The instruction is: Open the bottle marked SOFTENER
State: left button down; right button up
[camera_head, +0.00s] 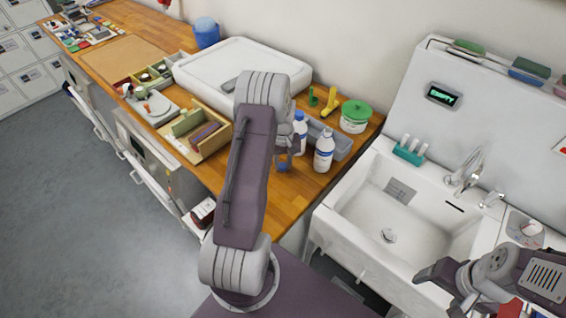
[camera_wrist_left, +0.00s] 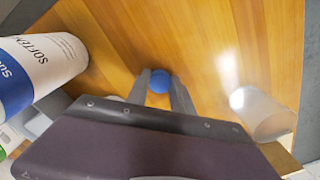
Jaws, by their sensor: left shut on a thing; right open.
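The bottle marked SOFTEN… (camera_wrist_left: 45,65), white with a blue band, is at the left edge of the left wrist view; its top is out of frame there. Two white-and-blue bottles stand near the sink end of the counter in the head view, a rear one (camera_head: 300,138) and a front one (camera_head: 324,153). I cannot tell there which is SOFTENER. My left gripper (camera_wrist_left: 158,90) is shut on a small round blue thing (camera_wrist_left: 158,80), which looks like a cap, beside the marked bottle. My right gripper (camera_head: 438,285) is open and empty near the sink.
The sink (camera_head: 350,205) is to the right. A white bin (camera_head: 225,65) and wooden box (camera_head: 190,145) are left. Bare counter (camera_head: 290,195) lies in front of the bottles.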

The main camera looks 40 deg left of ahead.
pick_arm(q)
jog(key=shift+a+f, duration=0.1)
jog(key=shift+f, duration=0.1)
jog(key=shift+f, duration=0.1)
jog(key=c, duration=1.1)
grip_release()
